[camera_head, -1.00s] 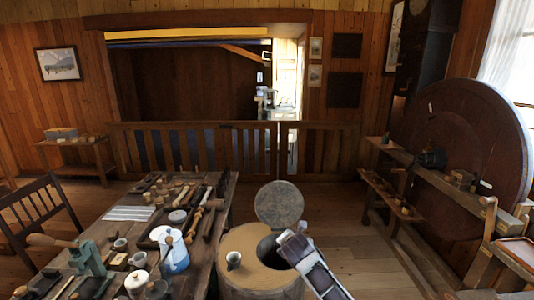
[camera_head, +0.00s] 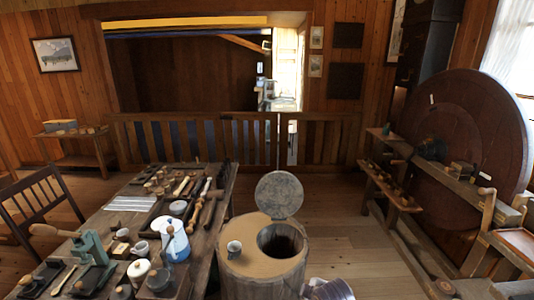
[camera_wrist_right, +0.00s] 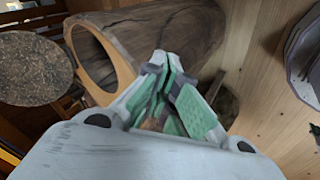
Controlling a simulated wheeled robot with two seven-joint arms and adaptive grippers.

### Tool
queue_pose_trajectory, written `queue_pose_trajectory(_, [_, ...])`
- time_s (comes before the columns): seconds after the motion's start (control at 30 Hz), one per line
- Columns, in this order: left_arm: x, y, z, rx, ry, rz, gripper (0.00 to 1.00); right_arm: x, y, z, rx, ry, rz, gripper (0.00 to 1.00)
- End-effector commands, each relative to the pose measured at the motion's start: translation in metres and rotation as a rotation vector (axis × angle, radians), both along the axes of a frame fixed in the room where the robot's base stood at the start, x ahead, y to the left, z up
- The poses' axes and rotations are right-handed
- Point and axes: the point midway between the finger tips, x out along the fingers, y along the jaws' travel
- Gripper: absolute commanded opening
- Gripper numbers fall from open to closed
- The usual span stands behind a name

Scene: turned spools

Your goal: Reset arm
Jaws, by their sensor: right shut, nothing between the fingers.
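My right gripper (camera_wrist_right: 165,98) shows in the right wrist view with its green-padded fingers shut and empty. A wooden barrel (camera_wrist_right: 165,40) with a round opening lies in front of it in that view; I cannot tell the gap. In the head view the barrel (camera_head: 262,262) stands at the table's right end, its round grey lid (camera_head: 279,195) raised. A small cup (camera_head: 234,249) sits on its top, left of the dark opening. My left gripper is in neither current view.
A cluttered workbench (camera_head: 118,203) fills the lower left with tools, a blue-and-white jug (camera_head: 175,242) and a green press (camera_head: 92,250). A large wooden wheel (camera_head: 470,140) stands right.

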Motion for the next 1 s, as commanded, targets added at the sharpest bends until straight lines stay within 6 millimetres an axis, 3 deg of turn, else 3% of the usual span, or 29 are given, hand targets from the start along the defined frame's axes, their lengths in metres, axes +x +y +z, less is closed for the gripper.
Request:
queue_pose_trajectory(0.33, [0.000, 0.000, 0.000, 0.000, 0.001, 0.000, 0.49, -0.074, -0.031, -0.015, 0.189, 0.135, -0.321, 0.00])
queue_pose_trajectory(0.7, [-0.001, 0.001, 0.000, 0.000, 0.001, 0.000, 0.49, -0.149, -0.064, -0.017, 0.338, 0.254, -0.670, 0.00])
queue_pose_trajectory(1.0, [-0.001, 0.001, 0.000, 0.001, 0.001, 0.000, 0.49, -0.181, -0.079, -0.015, 0.388, 0.298, -0.827, 0.00])
